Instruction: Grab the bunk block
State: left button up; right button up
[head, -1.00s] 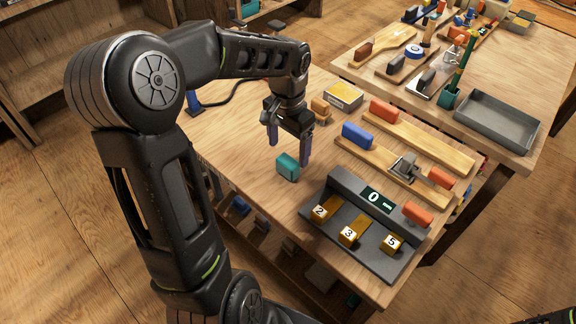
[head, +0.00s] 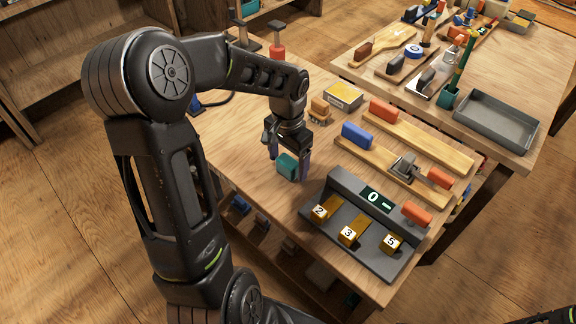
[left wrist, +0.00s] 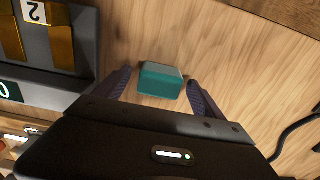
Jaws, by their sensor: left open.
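The bunk block appears to be the small teal block (head: 286,167) on the near left part of the wooden table. It also shows in the left wrist view (left wrist: 160,80), resting on the wood. My left gripper (head: 289,166) is open, pointing down, with its two dark fingers on either side of the block. In the left wrist view, gaps of bare wood show between the block and each fingertip. My right gripper is not in view.
A dark console (head: 369,248) with several numbered yellow blocks stands to the right of the block. The table's left edge runs close by.

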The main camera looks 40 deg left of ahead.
aim_at(288, 160)
pick_arm(q)
jog(key=c, duration=1.5)
jog(key=shift+c, duration=0.2)
notch_tip(288, 160, up, 10)
dwell(0.4)
